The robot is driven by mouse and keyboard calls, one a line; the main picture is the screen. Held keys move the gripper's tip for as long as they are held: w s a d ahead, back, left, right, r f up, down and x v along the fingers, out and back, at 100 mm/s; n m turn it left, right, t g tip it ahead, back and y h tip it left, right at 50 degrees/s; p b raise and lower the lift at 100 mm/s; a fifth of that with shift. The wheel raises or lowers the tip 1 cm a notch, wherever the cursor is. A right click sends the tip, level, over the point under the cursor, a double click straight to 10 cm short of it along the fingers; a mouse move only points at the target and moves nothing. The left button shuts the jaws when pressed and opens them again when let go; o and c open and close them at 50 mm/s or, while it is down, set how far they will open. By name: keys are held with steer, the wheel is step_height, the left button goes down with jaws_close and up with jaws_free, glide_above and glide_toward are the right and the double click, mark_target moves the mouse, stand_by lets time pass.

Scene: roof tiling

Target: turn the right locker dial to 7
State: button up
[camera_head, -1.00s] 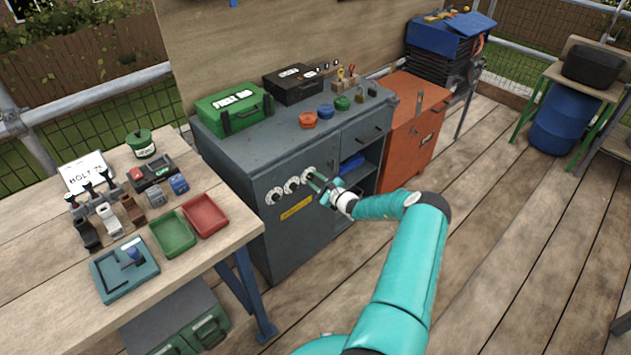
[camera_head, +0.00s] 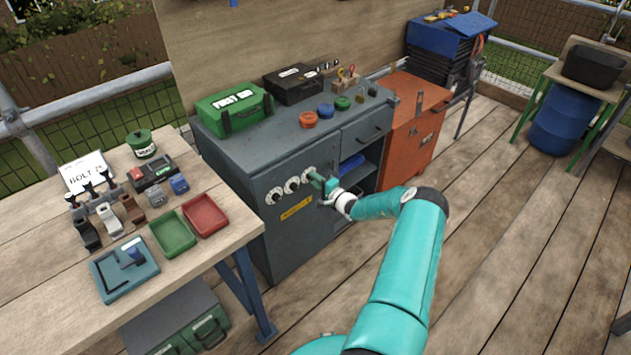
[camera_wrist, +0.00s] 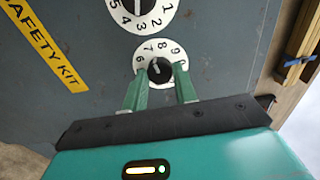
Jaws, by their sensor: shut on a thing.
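The grey locker (camera_head: 262,225) has three white dials in a row on its front, above a yellow label. The right dial (camera_head: 308,171) is partly covered by my gripper (camera_head: 318,179). In the wrist view the right dial (camera_wrist: 149,49) is a white disc with black numbers and a black knob (camera_wrist: 160,68). The numbers 6, 7, 8 and 9 show along its far edge; its near part is hidden. My gripper (camera_wrist: 160,80) is shut on the knob, one green finger on each side. I cannot tell surely which number the knob's mark points at.
The middle dial (camera_wrist: 140,12) is close beside the right one. The yellow safety kit label (camera_wrist: 45,45) is on the same door. An open shelf with a blue item (camera_head: 352,163) is right of the dials. A workbench (camera_head: 225,232) with trays stands at left.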

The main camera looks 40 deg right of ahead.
steer(key=shift+n, duration=0.8)
steer(key=o, duration=1)
steer(key=s, duration=1.4)
steer(key=shift+d+r, duration=0.1)
steer(key=shift+r, duration=0.15)
steer(key=shift+w, duration=0.1)
